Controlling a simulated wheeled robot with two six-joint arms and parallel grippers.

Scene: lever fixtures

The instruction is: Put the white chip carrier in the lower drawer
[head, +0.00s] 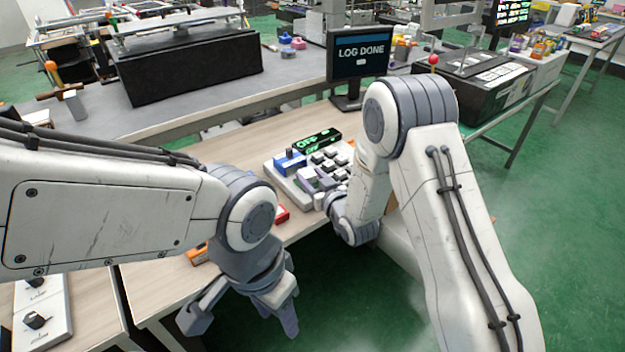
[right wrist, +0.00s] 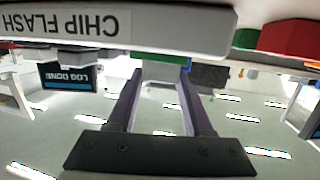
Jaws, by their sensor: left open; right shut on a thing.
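My right gripper (head: 308,180) is at the front of a pale fixture (head: 283,186) on the table. My left gripper (head: 242,318) is open and empty, pointing down off the table's front edge. No white chip carrier is clearly visible. I cannot make out a lower drawer.
The fixture has a blue block (head: 290,162), several dark keys and a green-lit display (head: 318,141); its edge reads "CHIP FLASH" (right wrist: 60,22). A monitor (head: 360,58) behind reads "LOG DONE". A red block (head: 282,213) lies near the table front. Bare tabletop (head: 230,152) is left of the fixture.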

